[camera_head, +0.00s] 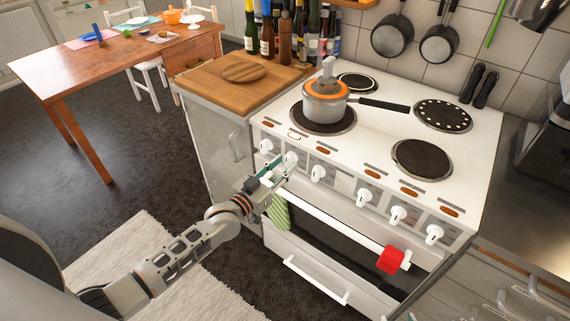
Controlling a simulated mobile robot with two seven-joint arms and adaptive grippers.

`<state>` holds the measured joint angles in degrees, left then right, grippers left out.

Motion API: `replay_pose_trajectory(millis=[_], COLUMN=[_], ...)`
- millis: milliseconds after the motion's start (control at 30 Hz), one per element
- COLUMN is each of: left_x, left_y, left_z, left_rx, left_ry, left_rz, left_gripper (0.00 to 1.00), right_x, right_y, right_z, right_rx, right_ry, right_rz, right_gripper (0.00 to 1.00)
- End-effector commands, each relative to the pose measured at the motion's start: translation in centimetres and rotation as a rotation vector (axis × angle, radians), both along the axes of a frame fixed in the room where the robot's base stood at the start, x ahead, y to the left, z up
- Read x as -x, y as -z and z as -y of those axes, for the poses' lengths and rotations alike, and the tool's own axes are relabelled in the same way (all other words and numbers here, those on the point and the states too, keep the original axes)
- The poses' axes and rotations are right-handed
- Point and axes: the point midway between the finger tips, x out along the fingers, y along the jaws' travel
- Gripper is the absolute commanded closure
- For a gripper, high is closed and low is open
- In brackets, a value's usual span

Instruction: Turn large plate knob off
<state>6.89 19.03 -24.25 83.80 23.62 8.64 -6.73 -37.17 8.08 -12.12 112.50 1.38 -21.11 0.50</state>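The white cooker (385,130) stands at the centre right, with a slanted row of several white knobs along its front panel. The leftmost knob (265,146) is free. My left gripper (281,166) reaches in from the lower left, its fingertips at the second knob from the left (291,157). I cannot tell whether the fingers touch or grip it. Farther right are a third knob (318,172) and more knobs (397,215). Labels are too small to read, so which knob serves the large plate is unclear. My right gripper is not in view.
An orange-lidded pot (324,108) sits on the front-left plate, its black handle pointing right. The oven handle bar (335,228) runs below the knobs, with a green striped towel (279,212) and a red cloth (391,260). A wooden worktop (215,90) adjoins on the left.

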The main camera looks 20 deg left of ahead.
Motion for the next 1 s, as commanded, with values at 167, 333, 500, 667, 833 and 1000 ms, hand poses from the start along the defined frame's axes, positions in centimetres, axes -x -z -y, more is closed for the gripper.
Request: replay_pose_trajectory(millis=[167, 333, 500, 667, 833, 1000], left_x=[3.4, 6.5, 8.8, 9.8, 10.0, 10.0], left_y=[0.2, 0.1, 0.1, 0.0, 0.0, 0.0], left_z=[-1.2, -2.4, -3.2, -3.6, -3.7, -3.7], left_rx=[-0.001, -0.001, -0.002, 0.000, 0.000, 0.000], left_ry=[0.000, 0.000, 0.000, 0.000, -0.001, 0.000], left_rz=[-0.003, -0.003, -0.002, -0.001, 0.000, 0.000], left_gripper=[0.69, 0.69, 0.69, 0.69, 0.69, 0.69], right_x=[0.0, 0.0, 0.0, 0.0, 0.0, 0.0], right_y=[0.0, 0.1, 0.1, 0.1, 0.1, 0.1], right_z=[-0.1, -0.1, -0.1, -0.1, -0.1, -0.1], right_rx=[-0.001, -0.002, -0.002, -0.002, -0.002, -0.002], right_ry=[0.000, 0.000, 0.000, 0.000, 0.000, 0.000], right_rz=[0.000, -0.002, -0.002, -0.001, -0.001, -0.001], right_gripper=[0.60, 0.60, 0.60, 0.60, 0.60, 0.60])
